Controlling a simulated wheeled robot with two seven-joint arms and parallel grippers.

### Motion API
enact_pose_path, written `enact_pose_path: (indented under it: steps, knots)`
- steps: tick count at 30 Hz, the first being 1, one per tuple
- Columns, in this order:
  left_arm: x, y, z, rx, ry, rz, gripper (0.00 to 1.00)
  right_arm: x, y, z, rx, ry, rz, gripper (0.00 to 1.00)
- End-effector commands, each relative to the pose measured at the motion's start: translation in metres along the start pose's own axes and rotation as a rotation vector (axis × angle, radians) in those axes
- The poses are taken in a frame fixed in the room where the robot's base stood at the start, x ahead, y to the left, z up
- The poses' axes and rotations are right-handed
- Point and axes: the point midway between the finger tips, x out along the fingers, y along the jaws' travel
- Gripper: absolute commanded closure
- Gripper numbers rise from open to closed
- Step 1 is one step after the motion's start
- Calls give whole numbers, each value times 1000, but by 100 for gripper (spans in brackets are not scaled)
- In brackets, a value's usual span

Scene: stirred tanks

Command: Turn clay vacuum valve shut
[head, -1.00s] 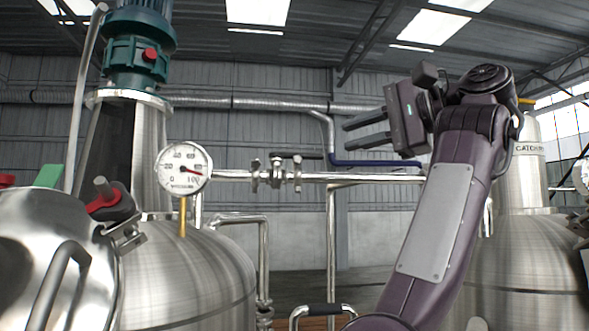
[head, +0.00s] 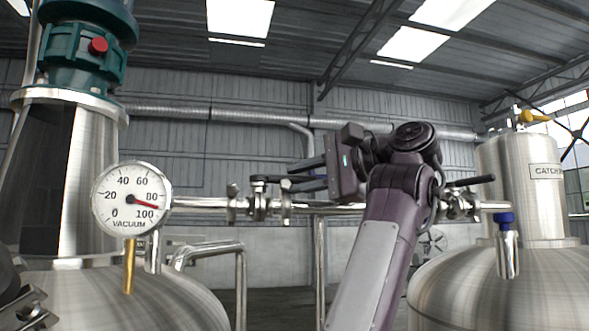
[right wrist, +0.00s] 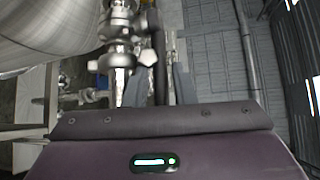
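A steel valve (head: 260,203) sits on the horizontal pipe just right of the round vacuum gauge (head: 131,200), whose red needle points between 80 and 100. Its dark lever (head: 268,179) lies along the pipe, pointing right toward my gripper. My right gripper (head: 297,176) is open, its two fingers pointing left at about lever height, close to the lever's end.
A steel tank with a green motor (head: 85,45) stands at left. A catch tank (head: 540,190) stands at right, with another black-levered valve (head: 462,203) on the same pipe. A blue-capped fitting (head: 507,245) stands before it.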

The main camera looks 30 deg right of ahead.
Motion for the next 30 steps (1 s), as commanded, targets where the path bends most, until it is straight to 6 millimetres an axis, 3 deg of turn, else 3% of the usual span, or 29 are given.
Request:
enact_pose_path:
  steps: [5, 13, 19, 30]
  knots:
    - [-7, -1, -6, 0, 9, -1, 64, 15, -1, 0, 1, 0, 0, 77]
    - [-6, -1, -10, 0, 15, -1, 64, 17, 0, 0, 1, 0, -2, 77]
    - [-6, 0, -10, -1, 15, 0, 64, 17, 0, 0, 1, 0, -1, 100]
    - [-7, 1, -9, -2, 12, 2, 64, 18, 0, -1, 1, 8, -1, 100]
